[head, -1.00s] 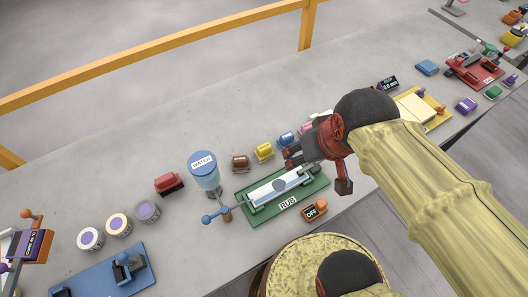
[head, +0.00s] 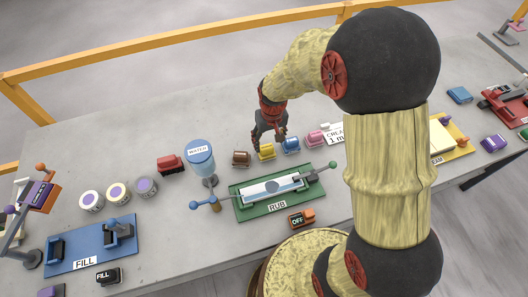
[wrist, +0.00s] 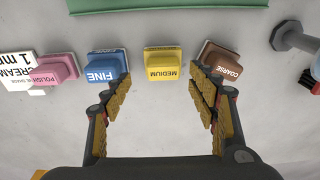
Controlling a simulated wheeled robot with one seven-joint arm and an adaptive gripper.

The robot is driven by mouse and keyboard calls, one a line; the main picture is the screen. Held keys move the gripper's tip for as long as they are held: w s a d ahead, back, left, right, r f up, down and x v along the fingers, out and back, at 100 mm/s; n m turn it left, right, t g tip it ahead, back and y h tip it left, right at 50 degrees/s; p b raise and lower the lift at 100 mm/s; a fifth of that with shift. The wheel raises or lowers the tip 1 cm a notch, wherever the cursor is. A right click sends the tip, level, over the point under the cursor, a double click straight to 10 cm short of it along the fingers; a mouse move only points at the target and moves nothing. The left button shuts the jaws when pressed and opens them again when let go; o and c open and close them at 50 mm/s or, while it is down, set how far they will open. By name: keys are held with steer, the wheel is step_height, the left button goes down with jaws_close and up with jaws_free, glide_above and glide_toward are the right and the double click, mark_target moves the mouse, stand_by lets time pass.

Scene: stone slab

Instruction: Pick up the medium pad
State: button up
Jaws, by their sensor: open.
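The medium pad is a yellow block lettered MEDIUM (wrist: 162,64), lying on the stone slab between the blue fine pad (wrist: 105,66) and the brown coarse pad (wrist: 221,64). In the head view the medium pad (head: 266,152) is partly covered by my gripper (head: 270,138). My gripper (wrist: 160,92) is open and empty in the wrist view. Its fingertips stand either side of the medium pad's line, with the left tip near the fine pad and the right near the coarse pad. The medium pad lies just beyond the tips.
A pink polish pad (wrist: 53,70) and a cream sign (wrist: 15,70) lie left in the wrist view. In the head view, the green RUB fixture (head: 300,197) is in front, the blue water dispenser (head: 201,160) stands left, and a yellow rail (head: 150,60) runs behind.

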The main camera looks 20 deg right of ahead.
mark_target(267, 147)
steer(key=shift+w+a+f+b, duration=0.1)
steer(key=shift+w+f+b, duration=0.1)
steer(key=shift+f, duration=0.5)
steer(key=shift+w+f+b, duration=0.1)
steer(key=shift+f+b, duration=0.05)
steer(key=shift+f, duration=0.5)
steer(key=f, duration=0.1)
steer(key=f+b, duration=0.1)
steer(key=f, duration=0.3)
steer(key=shift+w+a, duration=0.2)
steer(key=shift+w, duration=0.05)
steer(key=shift+c, duration=1.2)
steer(key=c, duration=0.7)
steer(key=shift+c, duration=0.2)
